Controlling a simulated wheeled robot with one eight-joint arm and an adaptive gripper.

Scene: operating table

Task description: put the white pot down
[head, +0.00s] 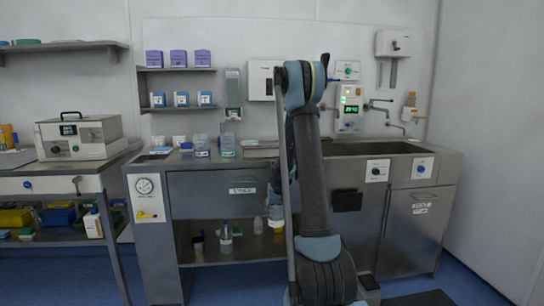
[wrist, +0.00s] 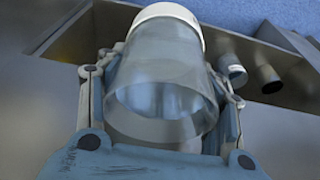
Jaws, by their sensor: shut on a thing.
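In the wrist view my gripper (wrist: 160,82) is shut on a clear, see-through pot (wrist: 165,62) with a white rim or lid (wrist: 168,14) at its far end. I take it for the white pot. One blue-grey finger lies on each side of it. A grey metal surface fills much of the view around it; whether the pot touches that surface I cannot tell.
A steel counter (head: 365,150) with a sink runs along the wall. Small tubs (head: 201,145) stand on its left part. Bottles stand on the lower shelf (head: 210,251). A bench with a white device (head: 80,138) is at left.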

